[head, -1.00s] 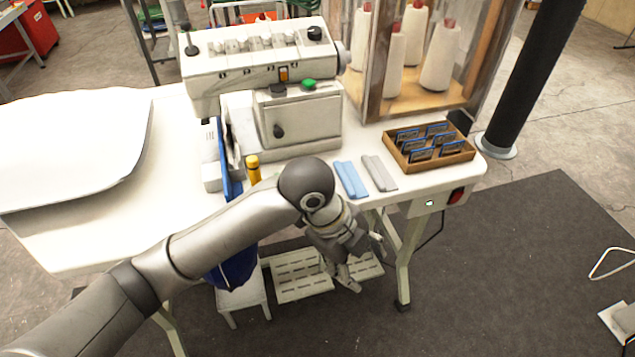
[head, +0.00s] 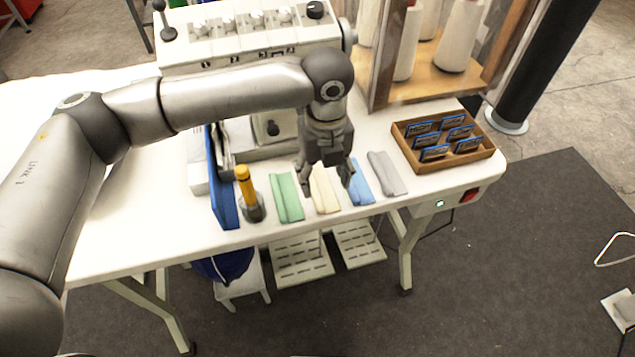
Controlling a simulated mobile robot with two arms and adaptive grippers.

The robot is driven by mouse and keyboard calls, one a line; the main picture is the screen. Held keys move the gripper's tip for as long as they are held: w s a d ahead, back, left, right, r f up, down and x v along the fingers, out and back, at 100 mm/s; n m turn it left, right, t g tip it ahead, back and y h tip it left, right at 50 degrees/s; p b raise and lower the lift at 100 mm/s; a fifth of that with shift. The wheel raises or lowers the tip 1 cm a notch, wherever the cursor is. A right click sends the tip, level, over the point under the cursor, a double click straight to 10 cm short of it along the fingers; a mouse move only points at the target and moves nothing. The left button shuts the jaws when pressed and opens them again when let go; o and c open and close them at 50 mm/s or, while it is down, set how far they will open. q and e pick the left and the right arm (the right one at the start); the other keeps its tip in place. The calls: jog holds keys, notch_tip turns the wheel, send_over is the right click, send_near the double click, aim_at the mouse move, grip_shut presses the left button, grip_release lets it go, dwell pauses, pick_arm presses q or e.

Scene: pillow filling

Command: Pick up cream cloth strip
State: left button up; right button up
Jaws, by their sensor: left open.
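The cream cloth strip (head: 325,193) lies on the white table between a green strip (head: 286,197) and a blue strip (head: 361,184). My left gripper (head: 327,182) points down over the cream strip, with its fingers apart on either side of it. The gripper hides the strip's far end. Whether the fingertips touch the table or hang a little above it, I cannot tell. My right gripper is not in view.
A grey strip (head: 386,172) lies right of the blue one. A wooden tray (head: 489,153) of blue-edged cards stands further right. A yellow-topped bottle (head: 244,180) stands left of the green strip. The sewing machine (head: 222,55) stands behind.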

aim_at(324, 200)
pick_arm(q)
jog(key=shift+f, duration=0.5)
jog(key=shift+w+f, duration=0.2)
jog(key=shift+f, duration=0.15)
notch_tip(324, 200, down, 4)
jog(key=shift+w+d+f+p, duration=0.15)
jog(key=shift+f+p, duration=0.05)
jog(key=shift+p, duration=0.7)
jog(key=shift+f, duration=0.3)
jog(key=shift+w+f, duration=0.1)
jog(key=shift+c, duration=2.6)
jog(key=c, duration=0.4)
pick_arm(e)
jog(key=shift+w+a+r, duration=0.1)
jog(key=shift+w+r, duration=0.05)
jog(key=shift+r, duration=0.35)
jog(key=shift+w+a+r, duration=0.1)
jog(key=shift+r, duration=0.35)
